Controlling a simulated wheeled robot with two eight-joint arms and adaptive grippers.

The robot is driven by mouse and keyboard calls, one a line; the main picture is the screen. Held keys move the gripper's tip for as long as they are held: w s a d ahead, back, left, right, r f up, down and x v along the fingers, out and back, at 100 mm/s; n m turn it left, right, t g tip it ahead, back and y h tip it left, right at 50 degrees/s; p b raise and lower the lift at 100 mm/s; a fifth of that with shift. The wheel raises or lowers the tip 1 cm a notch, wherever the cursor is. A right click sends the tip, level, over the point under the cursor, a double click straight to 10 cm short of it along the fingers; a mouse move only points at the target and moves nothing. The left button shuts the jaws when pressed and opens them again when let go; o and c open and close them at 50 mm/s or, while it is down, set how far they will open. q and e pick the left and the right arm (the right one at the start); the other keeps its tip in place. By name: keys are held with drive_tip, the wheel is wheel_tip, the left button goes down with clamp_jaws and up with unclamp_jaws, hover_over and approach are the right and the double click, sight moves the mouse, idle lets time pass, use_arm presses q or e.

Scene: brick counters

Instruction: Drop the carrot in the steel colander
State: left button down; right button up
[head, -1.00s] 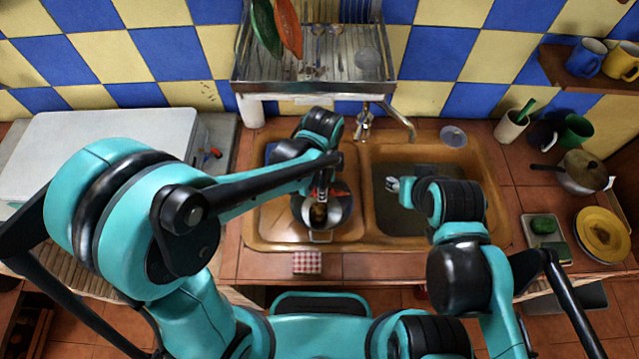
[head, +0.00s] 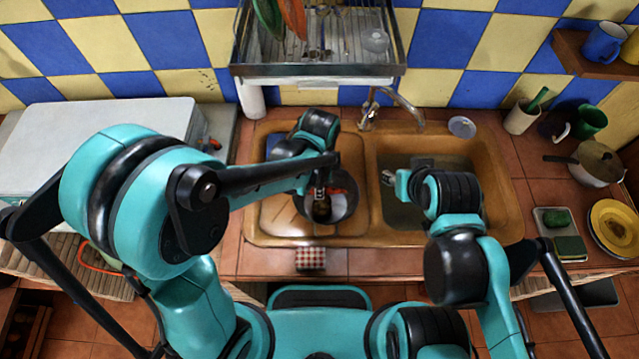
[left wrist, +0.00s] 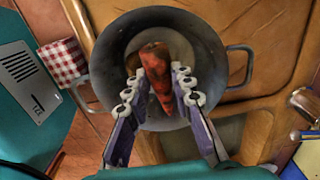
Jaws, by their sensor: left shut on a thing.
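The steel colander (head: 345,208) stands in the left part of the sink, partly hidden by my left arm in the head view. In the left wrist view its grey rim (left wrist: 208,42) and a loop handle show. The carrot (left wrist: 158,72), orange-red with a dark upper end, is between the fingers of my left gripper (left wrist: 156,88). The gripper is shut on it, over the colander's bowl; the height above the bottom is unclear. In the head view my left gripper (head: 321,203) is over the colander. My right gripper (head: 390,178) is over the right basin, its fingers too small to judge.
A dish rack (head: 320,70) hangs behind the sink. The tap (head: 385,100) stands at the sink's back edge. A red-checked cloth (head: 310,259) lies at the front edge. A pot (head: 597,165) and yellow plate (head: 610,222) stand at the right.

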use_arm(q)
drive_tip(key=c, duration=1.2)
unclamp_jaws()
drive_tip(key=shift+r, duration=0.1)
wheel_tip(320, 180, up, 12)
drive_tip(key=shift+f, duration=0.1)
